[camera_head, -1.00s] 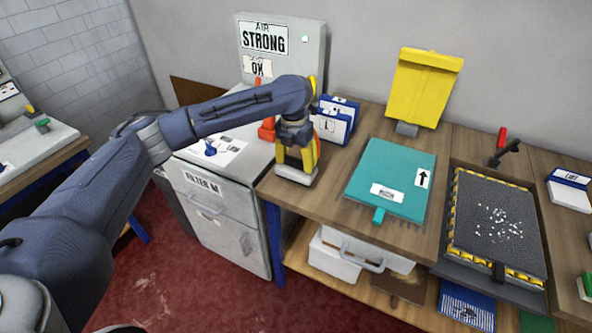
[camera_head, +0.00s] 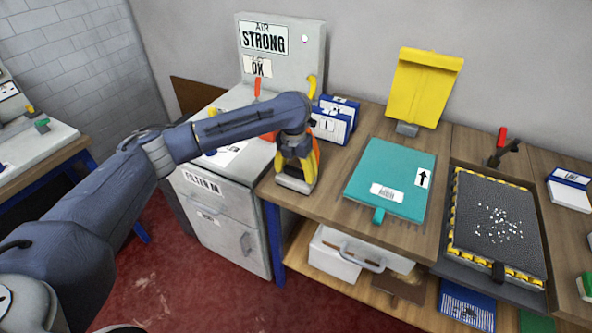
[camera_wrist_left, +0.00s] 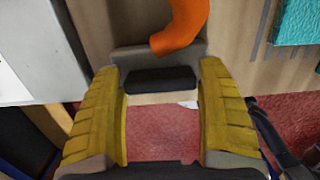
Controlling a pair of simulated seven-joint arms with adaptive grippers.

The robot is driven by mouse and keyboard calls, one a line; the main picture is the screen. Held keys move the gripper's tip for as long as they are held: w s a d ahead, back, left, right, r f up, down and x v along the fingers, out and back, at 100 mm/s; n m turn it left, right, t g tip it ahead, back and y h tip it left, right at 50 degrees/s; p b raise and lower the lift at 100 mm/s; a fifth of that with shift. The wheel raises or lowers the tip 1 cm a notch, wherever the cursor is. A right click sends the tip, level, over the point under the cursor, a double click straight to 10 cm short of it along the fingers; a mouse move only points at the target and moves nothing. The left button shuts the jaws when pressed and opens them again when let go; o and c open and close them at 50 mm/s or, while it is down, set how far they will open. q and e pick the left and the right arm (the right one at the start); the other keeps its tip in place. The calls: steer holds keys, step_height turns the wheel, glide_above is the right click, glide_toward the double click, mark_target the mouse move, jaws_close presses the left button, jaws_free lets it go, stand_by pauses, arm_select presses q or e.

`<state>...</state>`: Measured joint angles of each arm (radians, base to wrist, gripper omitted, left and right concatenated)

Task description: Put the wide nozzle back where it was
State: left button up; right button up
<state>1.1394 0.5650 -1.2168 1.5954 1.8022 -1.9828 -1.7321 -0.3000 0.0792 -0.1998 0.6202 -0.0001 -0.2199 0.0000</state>
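The wide nozzle has a broad grey head with a dark slot and a curved orange neck. In the left wrist view the wide nozzle (camera_wrist_left: 158,54) sits between the yellow fingers of my left gripper (camera_wrist_left: 160,72), with a fingertip against each end. In the head view my left gripper (camera_head: 296,172) is over the left front part of the wooden bench, with the nozzle's grey head (camera_head: 294,184) low between its fingers. Whether the nozzle touches the bench is hard to tell. My right gripper is not in view.
The grey cabinet (camera_head: 226,236) with the "STRONG" and "OK" panel stands left of the bench. Blue-and-white boxes (camera_head: 331,126) stand behind the gripper. A teal pad (camera_head: 392,170), a yellow upright holder (camera_head: 424,88) and a black tray (camera_head: 500,225) lie to the right.

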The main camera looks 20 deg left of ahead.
mark_target(294, 179)
arm_select(q)
steer(key=shift+o, duration=1.3)
steer(key=shift+r, duration=0.1)
step_height(294, 179, up, 12)
steer(key=s, duration=0.1)
steer(key=shift+a, duration=0.1)
